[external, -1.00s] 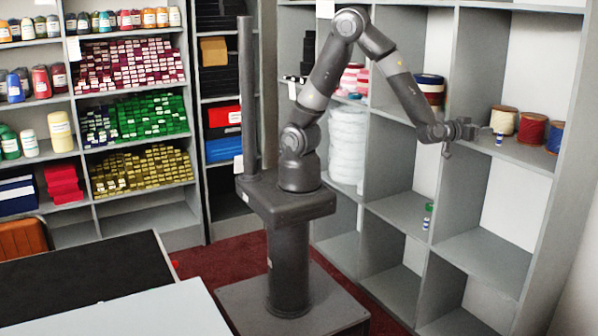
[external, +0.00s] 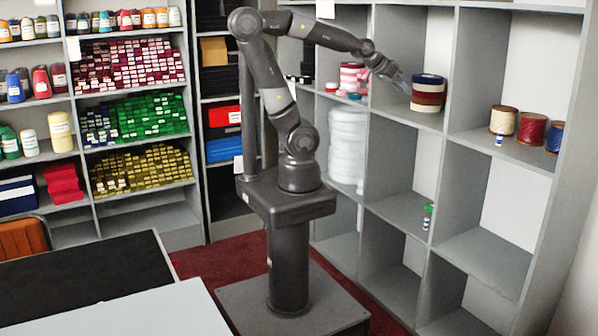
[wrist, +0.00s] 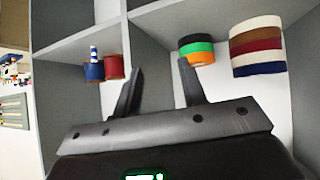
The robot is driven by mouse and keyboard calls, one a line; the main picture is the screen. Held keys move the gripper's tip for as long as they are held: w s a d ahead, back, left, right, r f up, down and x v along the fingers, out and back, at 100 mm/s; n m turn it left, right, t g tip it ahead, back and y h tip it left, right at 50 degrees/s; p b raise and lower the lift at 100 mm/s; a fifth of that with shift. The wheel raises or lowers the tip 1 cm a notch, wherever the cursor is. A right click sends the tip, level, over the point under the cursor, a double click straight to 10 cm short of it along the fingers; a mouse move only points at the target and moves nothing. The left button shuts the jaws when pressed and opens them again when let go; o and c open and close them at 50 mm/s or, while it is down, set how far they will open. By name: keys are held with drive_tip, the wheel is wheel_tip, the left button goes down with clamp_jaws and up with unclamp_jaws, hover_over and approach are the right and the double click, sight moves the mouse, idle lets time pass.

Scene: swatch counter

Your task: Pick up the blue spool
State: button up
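The blue spool (external: 555,137) stands at the right end of a row of spools on a shelf at the far right of the external view. A blue spool (wrist: 93,71) also shows at the left of the wrist view, which looks upside down, next to a red one. My gripper (external: 402,84) is in the compartment to the left of that row, close to a striped stack of rolls, well away from the blue spool. In the wrist view its two fingers (wrist: 160,66) are spread apart with nothing between them.
A red spool (external: 532,128) and a tan spool (external: 503,121) stand beside the blue one, with a small blue-and-white item (external: 499,138) in front. A vertical divider (external: 452,90) separates that compartment from the striped stack (external: 427,93). A green, orange and black stack (wrist: 197,48) shows in the wrist view.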

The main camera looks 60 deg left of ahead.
drive_tip(key=shift+o, duration=0.2)
drive_tip(key=s+a+f+n+g+y, duration=0.1)
drive_tip(key=s+a+f+g+y, duration=0.1)
drive_tip(key=s+a, duration=0.8)
wheel_tip(320, 180, down, 2)
drive_tip(key=shift+s+f+n+g+y, duration=0.15)
drive_tip(key=shift+s+n+g+y, duration=0.25)
drive_tip(key=shift+s+g, duration=0.55)
